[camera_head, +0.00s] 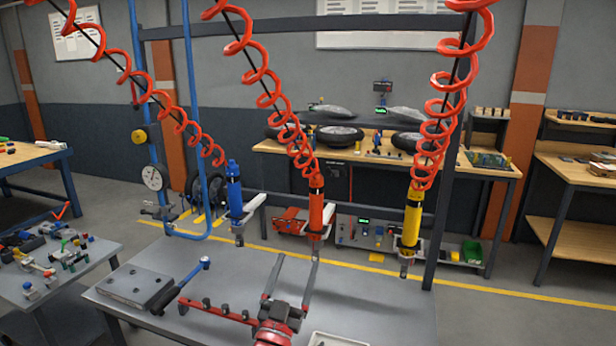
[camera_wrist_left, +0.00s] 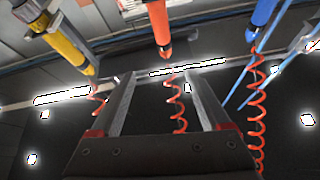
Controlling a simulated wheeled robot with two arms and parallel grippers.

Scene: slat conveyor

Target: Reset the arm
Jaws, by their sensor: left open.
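My left gripper (camera_head: 297,258) is in the lower middle of the head view, above the grey table. Its two long dark fingers point up and away, spread apart, with nothing between them. In the left wrist view the same fingers (camera_wrist_left: 156,82) stand open and empty. Beyond them hang an orange-red tool (camera_head: 316,212), a blue tool (camera_head: 234,193) and a yellow tool (camera_head: 411,222), each below a red coiled hose. The orange-red tool (camera_wrist_left: 161,30) shows above the finger gap in the wrist view. My right gripper is not in view.
On the grey table (camera_head: 375,315) are a grey block (camera_head: 135,287), a blue-headed hammer (camera_head: 185,285), a red rack (camera_head: 218,313) and part of a white tray (camera_head: 335,340). A dark frame post (camera_head: 447,180) stands at right. The table's right part is clear.

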